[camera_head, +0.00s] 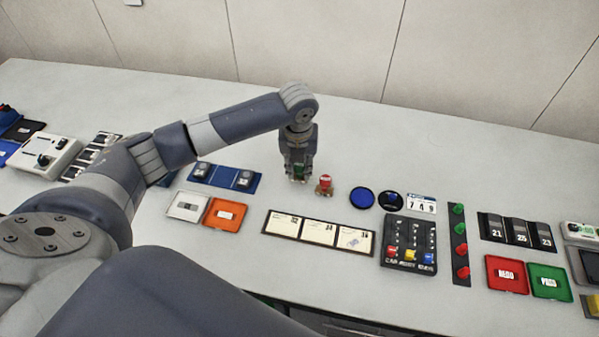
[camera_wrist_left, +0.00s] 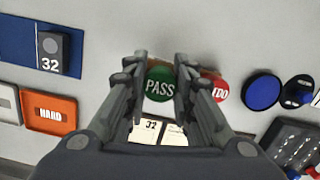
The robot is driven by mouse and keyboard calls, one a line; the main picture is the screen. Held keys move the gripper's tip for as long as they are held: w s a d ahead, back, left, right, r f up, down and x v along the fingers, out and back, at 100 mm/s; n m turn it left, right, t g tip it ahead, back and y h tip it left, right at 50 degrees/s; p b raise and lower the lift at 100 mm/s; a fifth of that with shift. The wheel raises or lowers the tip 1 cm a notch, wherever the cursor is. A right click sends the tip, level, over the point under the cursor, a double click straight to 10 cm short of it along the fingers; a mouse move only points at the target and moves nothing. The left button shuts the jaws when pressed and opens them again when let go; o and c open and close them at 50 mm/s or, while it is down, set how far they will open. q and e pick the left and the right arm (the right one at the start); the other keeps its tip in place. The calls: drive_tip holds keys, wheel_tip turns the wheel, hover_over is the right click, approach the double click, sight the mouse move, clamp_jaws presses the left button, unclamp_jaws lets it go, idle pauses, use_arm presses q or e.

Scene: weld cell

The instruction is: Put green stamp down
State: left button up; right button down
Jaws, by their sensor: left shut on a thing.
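My left gripper (camera_head: 298,178) points down over the table and is shut on the green stamp (camera_wrist_left: 159,85). The stamp's round green top reads "PASS" and sits between the two fingers in the left wrist view. In the head view the fingers hide most of it, and I cannot tell whether its base touches the table. The red stamp (camera_head: 325,184) stands upright just right of the gripper. Its red top (camera_wrist_left: 219,91) is partly hidden by a finger in the left wrist view. My right gripper is not in view.
Right of the red stamp lie a blue round pad (camera_head: 362,197) and a dark round pad (camera_head: 390,200). A card strip (camera_head: 319,233) lies in front. A blue tray (camera_head: 225,178) and an orange tray (camera_head: 222,213) are to the left. The table behind the gripper is clear.

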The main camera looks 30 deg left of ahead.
sight(299, 174)
use_arm(q)
drive_tip(key=f, duration=0.2)
drive_tip(key=shift+s+d+f+p, duration=0.15)
drive_tip(key=shift+s+f+p, duration=0.05)
drive_tip(key=shift+f+p, duration=0.2)
drive_tip(key=shift+f, duration=0.2)
drive_tip(key=shift+f, duration=0.2)
drive_tip(key=o, duration=0.9)
drive_tip(key=shift+c, duration=0.2)
drive_tip(key=shift+r, duration=0.6)
wheel_tip(299, 174, up, 11)
drive_tip(key=s+b, duration=0.1)
drive_tip(key=b, duration=0.1)
drive_tip(key=shift+s+d, duration=0.15)
drive_tip(key=shift+d, duration=0.15)
